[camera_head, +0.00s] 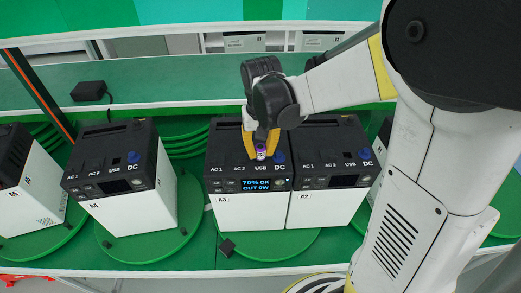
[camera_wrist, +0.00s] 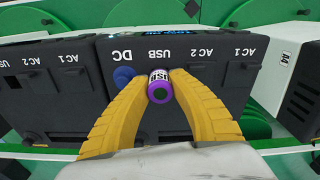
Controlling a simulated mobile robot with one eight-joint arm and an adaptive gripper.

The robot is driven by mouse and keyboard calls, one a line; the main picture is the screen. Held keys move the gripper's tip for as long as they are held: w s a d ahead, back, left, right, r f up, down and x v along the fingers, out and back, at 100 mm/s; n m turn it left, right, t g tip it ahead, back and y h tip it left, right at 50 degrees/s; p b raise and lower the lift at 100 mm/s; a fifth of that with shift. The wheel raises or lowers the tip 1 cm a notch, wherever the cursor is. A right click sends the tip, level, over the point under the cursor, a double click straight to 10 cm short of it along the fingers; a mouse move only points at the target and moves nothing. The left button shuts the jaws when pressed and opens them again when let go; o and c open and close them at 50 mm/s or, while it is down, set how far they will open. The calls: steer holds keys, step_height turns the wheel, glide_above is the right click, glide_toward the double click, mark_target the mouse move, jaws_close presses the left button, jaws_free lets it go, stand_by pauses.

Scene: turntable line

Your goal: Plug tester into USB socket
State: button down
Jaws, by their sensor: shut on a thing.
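My gripper (camera_head: 259,148) is shut on the tester (camera_head: 261,151), a small purple and white cylinder marked USB. In the wrist view, my yellow fingers (camera_wrist: 162,78) hold the tester (camera_wrist: 159,86) from both sides. It is over the black top of power station A3 (camera_head: 247,208), close to the USB label. The USB socket on A3 is hidden by the tester and fingers, so I cannot tell whether the tester is in it. The A3 screen (camera_head: 256,184) is lit and reads "70% OK OUT 0W". A blue plug (camera_wrist: 123,75) sits at DC beside the tester.
Station A2 (camera_head: 320,207) stands right against A3. Station A4 (camera_head: 130,220) is to the left, with a gap, and A5 (camera_head: 33,200) is farther left. A black box with a cable (camera_head: 88,91) lies on the green back shelf (camera_head: 165,80).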

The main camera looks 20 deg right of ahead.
steer(key=shift+f, duration=0.15)
steer(key=c, duration=1.2)
jaws_free()
step_height(320, 180, up, 12)
steer(key=s+f+n+t, duration=0.2)
steer(key=s+t, duration=0.5)
steer(key=s, duration=0.6)
step_height(320, 180, down, 23)
steer(key=b, duration=2.4)
steer(key=shift+w, duration=0.25)
